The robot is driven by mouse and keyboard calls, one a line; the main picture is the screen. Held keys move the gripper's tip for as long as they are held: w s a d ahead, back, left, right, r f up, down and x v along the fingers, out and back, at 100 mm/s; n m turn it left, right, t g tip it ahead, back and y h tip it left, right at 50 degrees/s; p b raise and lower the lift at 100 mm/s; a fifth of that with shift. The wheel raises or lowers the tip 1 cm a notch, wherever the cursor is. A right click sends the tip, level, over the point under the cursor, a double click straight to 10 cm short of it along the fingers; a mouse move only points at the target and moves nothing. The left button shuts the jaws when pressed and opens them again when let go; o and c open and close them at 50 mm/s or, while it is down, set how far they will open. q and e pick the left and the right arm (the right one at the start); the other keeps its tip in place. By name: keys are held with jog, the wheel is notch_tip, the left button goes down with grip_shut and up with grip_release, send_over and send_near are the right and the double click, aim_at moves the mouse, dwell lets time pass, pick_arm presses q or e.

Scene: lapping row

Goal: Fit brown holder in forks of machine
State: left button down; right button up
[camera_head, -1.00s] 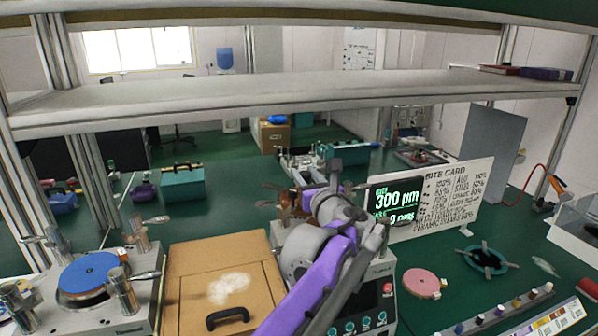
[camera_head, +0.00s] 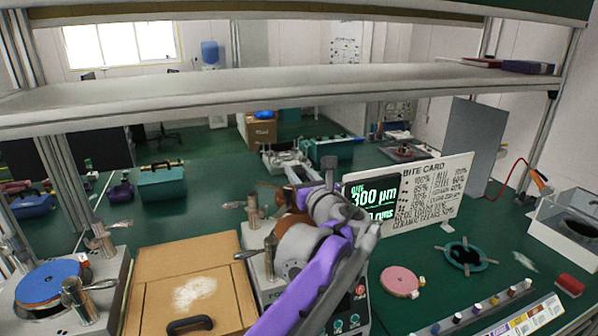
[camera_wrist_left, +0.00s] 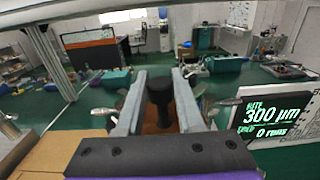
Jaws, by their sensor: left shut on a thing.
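My left gripper (camera_head: 312,200), on a purple and grey arm, is over the middle machine (camera_head: 345,322). In the left wrist view its two grey fingers (camera_wrist_left: 159,88) are shut around a black upright knob (camera_wrist_left: 184,52). Brown surface of the holder (camera_wrist_left: 155,129) shows below the knob, between the fingers. In the head view the brown holder (camera_head: 288,226) is partly hidden behind my arm. Metal posts with levers (camera_head: 253,210) stand at the machine's left side, close to the holder. I cannot tell whether the holder touches the forks. My right gripper is out of view.
A display (camera_head: 373,198) reading 300 µm and a white bite card (camera_head: 435,190) stand behind the machine. A cardboard-coloured box (camera_head: 190,280) is left of it, then a machine with a blue disc (camera_head: 47,281). A pink disc (camera_head: 399,281) lies right. A shelf (camera_head: 280,90) spans above.

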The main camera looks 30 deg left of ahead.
pick_arm(q)
jog(key=shift+f+b, duration=1.65)
jog(key=shift+f, duration=1.15)
jog(key=shift+p, duration=0.55)
jog(key=shift+f+b, duration=0.65)
jog(key=shift+f, duration=0.55)
jog(key=shift+c, duration=2.3)
grip_release()
jog(key=v, duration=1.1)
